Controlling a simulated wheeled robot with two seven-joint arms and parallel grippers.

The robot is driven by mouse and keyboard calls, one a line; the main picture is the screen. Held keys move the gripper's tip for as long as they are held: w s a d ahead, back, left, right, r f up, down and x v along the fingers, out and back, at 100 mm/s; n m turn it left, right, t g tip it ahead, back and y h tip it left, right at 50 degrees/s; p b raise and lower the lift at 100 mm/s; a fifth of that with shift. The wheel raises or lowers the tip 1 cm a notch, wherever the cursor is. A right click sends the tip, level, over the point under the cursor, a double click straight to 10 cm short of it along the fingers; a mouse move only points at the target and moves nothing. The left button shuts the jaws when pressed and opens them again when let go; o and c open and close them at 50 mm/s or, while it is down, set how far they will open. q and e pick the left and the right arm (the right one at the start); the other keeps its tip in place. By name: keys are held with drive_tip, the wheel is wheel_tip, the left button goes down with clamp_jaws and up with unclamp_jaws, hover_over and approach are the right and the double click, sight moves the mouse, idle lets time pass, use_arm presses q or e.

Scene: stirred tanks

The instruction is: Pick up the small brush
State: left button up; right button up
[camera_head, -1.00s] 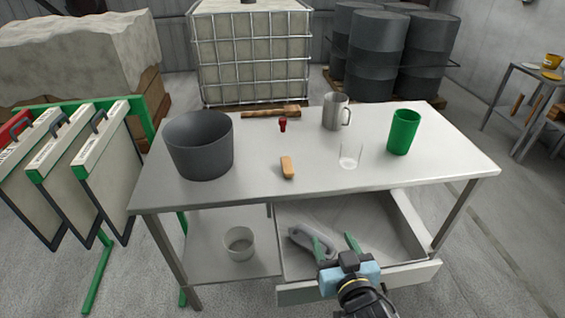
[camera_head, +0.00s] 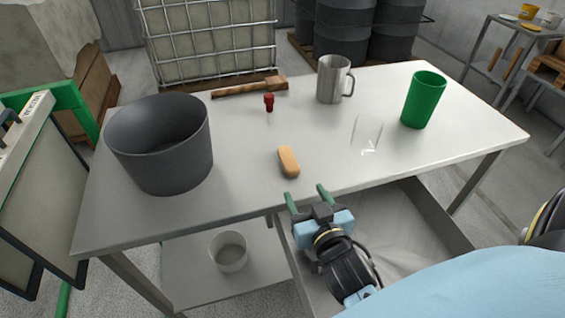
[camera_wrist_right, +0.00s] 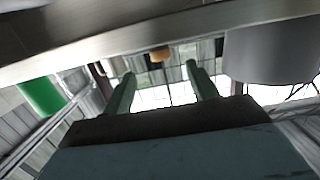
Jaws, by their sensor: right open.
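A small tan-orange block with rounded ends (camera_head: 288,161) lies on the table near its front edge; it looks like the small brush, though I cannot make out bristles. It also shows in the right wrist view (camera_wrist_right: 160,54), beyond and between the fingers. My right gripper (camera_head: 307,195) is open and empty, its green fingers pointing at the table's front edge, just in front of the block and apart from it. In the right wrist view the open fingers (camera_wrist_right: 160,71) have nothing between them. My left gripper is not in view.
A grey bucket (camera_head: 160,155) stands left of the block. A red object (camera_head: 269,102), wooden-handled tool (camera_head: 250,87), metal mug (camera_head: 333,79), clear glass (camera_head: 367,133) and green cup (camera_head: 423,99) stand or lie around. An open drawer (camera_head: 425,230) juts out below the tabletop.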

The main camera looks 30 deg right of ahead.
sight(294, 174)
drive_tip(key=x, duration=1.1)
drive_tip(key=b+x, duration=0.1)
drive_tip(key=x, duration=0.1)
drive_tip(key=shift+w+d+r, duration=0.1)
drive_tip(key=shift+r, duration=0.15)
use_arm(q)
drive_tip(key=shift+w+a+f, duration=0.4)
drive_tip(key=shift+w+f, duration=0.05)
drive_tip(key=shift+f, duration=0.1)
